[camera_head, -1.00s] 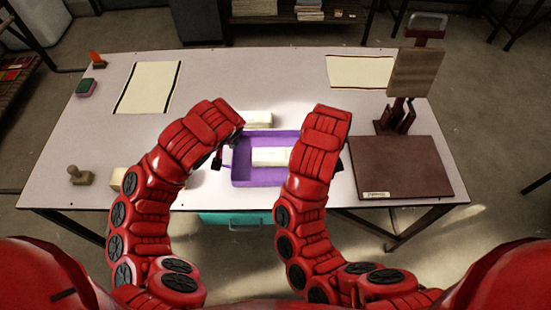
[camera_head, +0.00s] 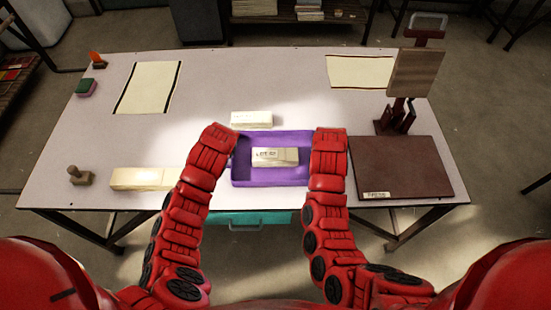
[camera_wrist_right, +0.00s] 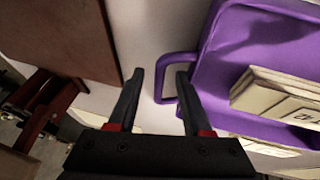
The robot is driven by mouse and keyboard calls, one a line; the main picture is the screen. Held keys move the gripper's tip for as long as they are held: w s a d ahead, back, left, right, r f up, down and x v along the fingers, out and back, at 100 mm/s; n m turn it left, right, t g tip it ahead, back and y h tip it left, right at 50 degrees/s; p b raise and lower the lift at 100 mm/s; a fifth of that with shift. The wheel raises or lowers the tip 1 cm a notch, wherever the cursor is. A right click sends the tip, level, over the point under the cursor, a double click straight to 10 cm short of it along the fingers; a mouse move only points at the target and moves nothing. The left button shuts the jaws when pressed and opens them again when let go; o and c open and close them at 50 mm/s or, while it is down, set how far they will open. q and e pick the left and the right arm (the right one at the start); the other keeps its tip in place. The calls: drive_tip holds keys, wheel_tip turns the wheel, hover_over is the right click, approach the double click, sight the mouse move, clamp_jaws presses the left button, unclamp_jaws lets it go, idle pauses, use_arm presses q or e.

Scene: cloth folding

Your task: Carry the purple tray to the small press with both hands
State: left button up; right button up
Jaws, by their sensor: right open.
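The purple tray (camera_head: 270,182) lies on the table between my two arms, with a white paper stack (camera_head: 275,157) in it. In the right wrist view the tray (camera_wrist_right: 212,62) has a purple loop handle (camera_wrist_right: 160,82) on its side. My right gripper (camera_wrist_right: 160,74) is open, with one fingertip on each side of the handle's outer bar in the picture. I cannot tell whether they touch. My left gripper is hidden behind its own wrist, at the tray's left side. The small press (camera_head: 404,165), with a brown base and an upright wooden plate (camera_head: 415,72), stands at the right.
Another white stack (camera_head: 251,119) sits behind the tray, and a cream block (camera_head: 140,178) lies at the front left. A wooden stamp (camera_head: 78,175) stands at the left. Framed sheets (camera_head: 148,87) lie farther back. The middle back of the table is clear.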

use_arm(q)
drive_tip(key=shift+w+a+f, duration=0.15)
drive_tip(key=shift+w+f, duration=0.1)
drive_tip(key=shift+f, duration=0.35)
use_arm(e)
drive_tip(key=shift+w+d+f, duration=0.15)
drive_tip(key=shift+w+f, duration=0.1)
drive_tip(key=shift+f, duration=0.4)
use_arm(q)
clamp_jaws()
use_arm(e)
clamp_jaws()
